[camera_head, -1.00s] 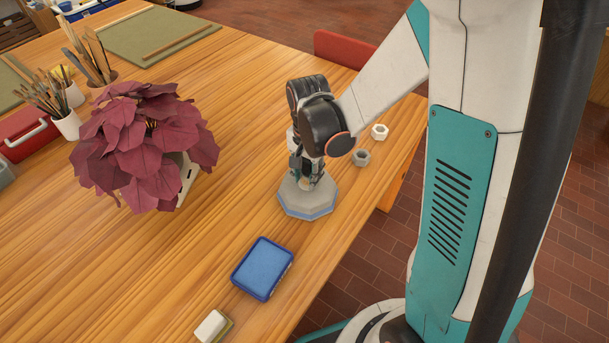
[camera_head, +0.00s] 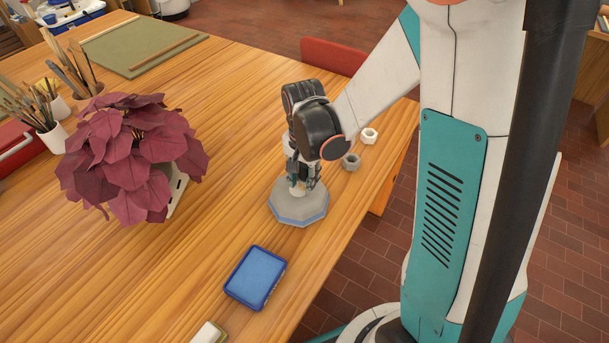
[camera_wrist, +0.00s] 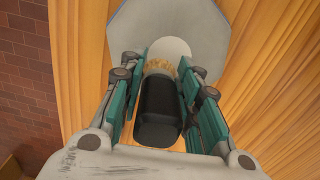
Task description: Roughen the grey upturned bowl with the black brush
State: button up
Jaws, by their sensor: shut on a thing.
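My gripper (camera_wrist: 160,100) is shut on the black brush (camera_wrist: 158,110), whose dark handle sits between the teal finger pads. The brush's tan bristles (camera_wrist: 158,66) point at a pale grey round surface (camera_wrist: 170,47), which looks like the upturned bowl. In the wrist view I cannot tell whether bristles and bowl touch. The bowl is on a grey octagonal board with a blue edge (camera_wrist: 205,25). The head view also shows this board (camera_head: 299,212), with my gripper (camera_head: 302,184) above it, pointing down. There, the gripper largely hides the brush and bowl.
A blue tray with a light blue pad (camera_head: 256,277) and a white block (camera_head: 208,333) lie nearer the front. A white nut-shaped piece (camera_head: 369,136) and a grey one (camera_head: 351,161) are behind my gripper. A dark red plant (camera_head: 132,155) stands left.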

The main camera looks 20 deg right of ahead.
aim_at(293, 202)
jog(key=shift+s+a, duration=0.45)
jog(key=shift+a, duration=0.3)
jog(key=shift+s+a, duration=0.5)
jog(key=shift+a, duration=0.3)
jog(key=shift+s+a, duration=0.45)
jog(key=shift+a, duration=0.3)
jog(key=shift+s+d, duration=0.2)
jog(key=shift+s, duration=0.15)
jog(key=shift+w+d+b, duration=0.2)
jog(key=shift+w+d, duration=0.25)
jog(key=shift+d, duration=0.25)
jog(key=shift+w+d+b, duration=0.15)
jog(key=shift+w+d, duration=0.3)
jog(key=shift+d, duration=0.2)
jog(key=shift+d, duration=0.1)
jog(key=shift+w+d, duration=0.35)
jog(key=shift+d, duration=0.25)
jog(key=shift+w+d, duration=0.35)
jog(key=shift+d, duration=0.2)
jog(key=shift+r, duration=0.1)
jog(key=shift+r+p, duration=2)
jog(key=shift+r, duration=0.85)
